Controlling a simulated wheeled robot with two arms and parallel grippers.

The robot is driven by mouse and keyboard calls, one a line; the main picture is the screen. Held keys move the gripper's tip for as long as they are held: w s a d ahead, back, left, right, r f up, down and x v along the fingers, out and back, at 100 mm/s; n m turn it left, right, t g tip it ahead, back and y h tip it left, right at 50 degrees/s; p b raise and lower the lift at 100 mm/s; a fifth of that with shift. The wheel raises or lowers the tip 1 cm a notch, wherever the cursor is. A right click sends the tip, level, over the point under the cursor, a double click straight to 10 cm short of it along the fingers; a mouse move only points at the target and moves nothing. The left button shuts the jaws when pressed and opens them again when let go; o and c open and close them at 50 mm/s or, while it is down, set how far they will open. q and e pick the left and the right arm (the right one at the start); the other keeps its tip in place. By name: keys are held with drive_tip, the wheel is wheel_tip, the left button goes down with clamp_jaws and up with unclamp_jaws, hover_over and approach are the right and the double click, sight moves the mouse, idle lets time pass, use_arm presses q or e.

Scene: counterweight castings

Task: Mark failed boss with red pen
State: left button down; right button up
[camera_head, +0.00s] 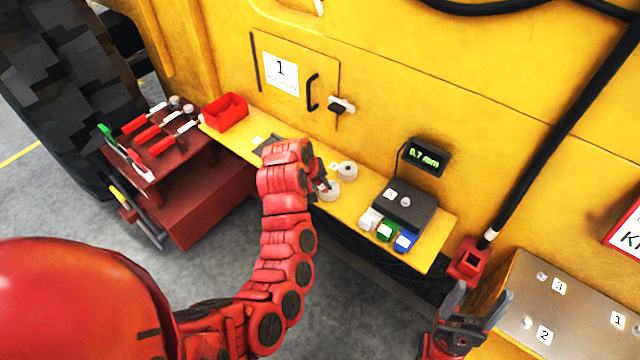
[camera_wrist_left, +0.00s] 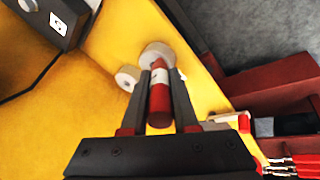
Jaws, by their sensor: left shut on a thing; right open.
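My left gripper (camera_head: 322,182) is over the yellow shelf. In the left wrist view its two fingers (camera_wrist_left: 168,95) are shut on a red cylinder with a white band, which looks like the red pen (camera_wrist_left: 159,102). The pen's far end overlaps a pale round roll (camera_wrist_left: 156,52); I cannot tell whether they touch. A grey plate (camera_head: 567,312) at the lower right carries small bosses with number labels 1, 2 and 3. My right gripper (camera_head: 474,305) is open and empty at that plate's left edge. No mark shows on the bosses.
The yellow shelf (camera_head: 290,165) bears a red bin (camera_head: 225,112), a second roll (camera_head: 347,169), a dark gauge box (camera_head: 405,205) and small coloured blocks. A display (camera_head: 427,157) reads 0.7 mm. A red holder (camera_head: 468,262) is beside the plate. A red tool stand (camera_head: 180,180) is at left.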

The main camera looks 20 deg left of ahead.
use_arm(q)
drive_tip(key=shift+w+a+f+b, duration=0.15)
drive_tip(key=shift+a+b, duration=0.45)
drive_tip(key=shift+b, duration=0.7)
idle(2.2)
idle(0.4)
wheel_tip(320, 180, up, 6)
drive_tip(key=p, duration=0.2)
idle(0.6)
drive_tip(key=shift+w, duration=0.1)
